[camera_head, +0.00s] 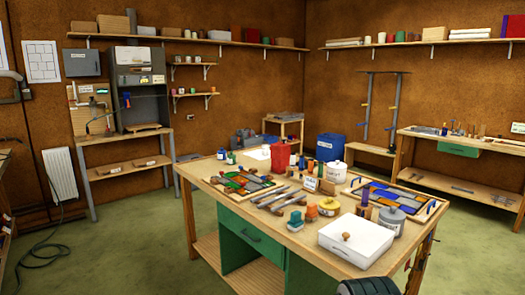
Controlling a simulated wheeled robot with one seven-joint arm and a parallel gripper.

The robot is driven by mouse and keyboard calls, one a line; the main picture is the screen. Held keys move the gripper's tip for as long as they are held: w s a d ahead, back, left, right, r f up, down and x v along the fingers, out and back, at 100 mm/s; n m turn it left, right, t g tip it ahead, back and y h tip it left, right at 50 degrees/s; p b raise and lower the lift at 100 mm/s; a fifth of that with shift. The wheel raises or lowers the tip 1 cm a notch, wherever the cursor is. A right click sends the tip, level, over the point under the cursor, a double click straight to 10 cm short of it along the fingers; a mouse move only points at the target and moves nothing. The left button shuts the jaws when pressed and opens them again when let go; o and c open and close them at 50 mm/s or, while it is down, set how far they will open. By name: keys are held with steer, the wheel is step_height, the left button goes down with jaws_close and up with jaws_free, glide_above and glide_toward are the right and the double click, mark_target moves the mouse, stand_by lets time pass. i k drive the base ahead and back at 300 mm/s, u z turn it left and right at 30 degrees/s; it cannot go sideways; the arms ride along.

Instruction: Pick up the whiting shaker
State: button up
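I cannot tell for sure which container is the whiting shaker, as the labels are too small to read. A grey can with a lid (391,222) stands upright at the right front of the workbench, beside a white box. A white tub (336,172) with a label stands upright farther back on the same bench. My gripper is not clearly in view. Only a dark ribbed part, perhaps of my own arm, shows at the bottom edge.
The wooden workbench (205,178) is crowded. It holds a white box (350,246), leaded panels (388,195) and (240,181), a yellow tin (329,207), a red container (280,157), several hand tools and small jars.

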mark_target(265, 144)
steer(key=z, duration=0.65)
steer(key=k, duration=0.9)
steer(key=z, duration=0.9)
steer(key=k, duration=0.25)
steer(key=z, duration=0.35)
steer(key=i, duration=1.45)
steer(key=u, duration=0.25)
steer(key=i, duration=1.5)
steer(key=u, duration=0.3)
steer(key=i, duration=1.6)
steer(key=u, duration=0.25)
steer(key=i, duration=1.6)
steer(key=u, duration=0.3)
steer(key=i, duration=1.7)
steer(key=u, duration=0.2)
